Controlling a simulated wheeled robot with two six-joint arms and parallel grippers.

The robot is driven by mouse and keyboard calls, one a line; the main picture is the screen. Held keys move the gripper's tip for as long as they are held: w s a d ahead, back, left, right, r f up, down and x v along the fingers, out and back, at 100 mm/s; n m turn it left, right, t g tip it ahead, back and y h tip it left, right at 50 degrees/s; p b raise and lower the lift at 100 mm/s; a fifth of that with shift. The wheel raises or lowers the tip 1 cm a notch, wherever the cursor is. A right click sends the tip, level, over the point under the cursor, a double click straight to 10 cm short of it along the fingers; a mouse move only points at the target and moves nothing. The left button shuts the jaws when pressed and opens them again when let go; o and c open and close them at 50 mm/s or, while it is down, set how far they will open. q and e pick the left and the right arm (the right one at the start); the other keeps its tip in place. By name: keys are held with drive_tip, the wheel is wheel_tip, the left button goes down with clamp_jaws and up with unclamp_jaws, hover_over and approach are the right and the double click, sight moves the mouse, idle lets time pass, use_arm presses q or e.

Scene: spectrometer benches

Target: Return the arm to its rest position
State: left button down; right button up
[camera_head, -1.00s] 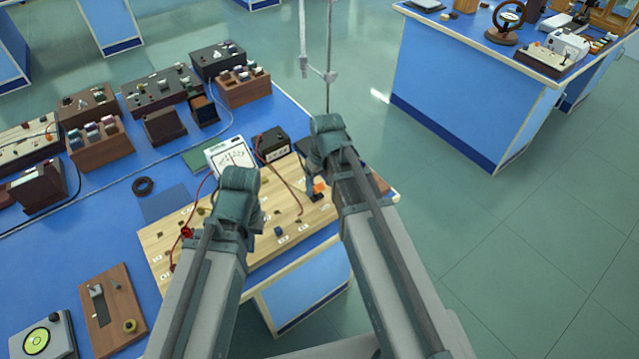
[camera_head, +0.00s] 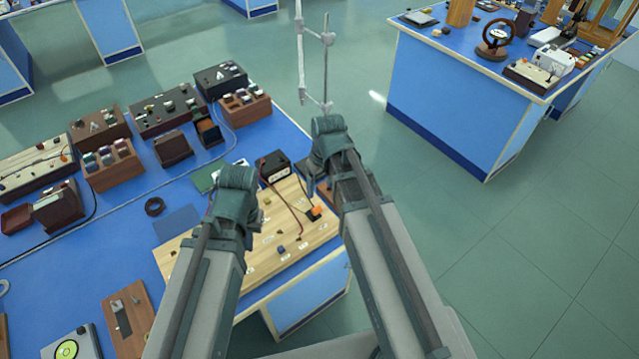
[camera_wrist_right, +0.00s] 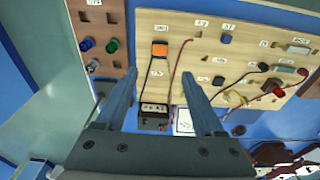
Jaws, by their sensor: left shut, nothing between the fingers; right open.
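My left arm reaches over the near bench in the head view, its gripper (camera_head: 236,208) pointing down and mostly hidden behind its own wrist. It is shut with nothing visible in it. My right arm reaches over the right end of the same bench, its gripper (camera_head: 318,182) partly hidden too. In the right wrist view the two fingers of this right gripper (camera_wrist_right: 160,86) stand wide apart with nothing held. A wooden circuit board (camera_head: 285,232) lies below both grippers. It also shows in the wrist view (camera_wrist_right: 225,65), beyond the fingers.
A black meter box (camera_head: 275,167) stands at the board's back edge. Dark instrument boxes (camera_head: 168,110) and wooden racks (camera_head: 113,164) fill the bench's back left. A metal stand (camera_head: 326,60) rises beyond my right gripper. Another blue bench (camera_head: 440,90) stands right, with open floor (camera_head: 520,260) before it.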

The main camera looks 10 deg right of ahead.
use_arm(q)
drive_tip(key=shift+r+p, duration=0.4)
drive_tip(key=shift+r, duration=0.45)
use_arm(e)
drive_tip(key=shift+s+r, duration=0.1)
drive_tip(key=shift+r, duration=0.7)
use_arm(q)
wheel_tip(320, 180, down, 5)
drive_tip(key=b, duration=0.5)
drive_tip(key=shift+f, duration=0.1)
use_arm(e)
drive_tip(key=s+a+f+g+h, duration=0.1)
drive_tip(key=s+a+f+h, duration=0.1)
drive_tip(key=s+a+f, duration=0.3)
drive_tip(key=s+a, duration=0.4)
drive_tip(key=s, duration=0.3)
drive_tip(key=shift+s+a+m+g, duration=0.3)
drive_tip(key=shift+s, duration=0.1)
drive_tip(key=shift+f, duration=0.1)
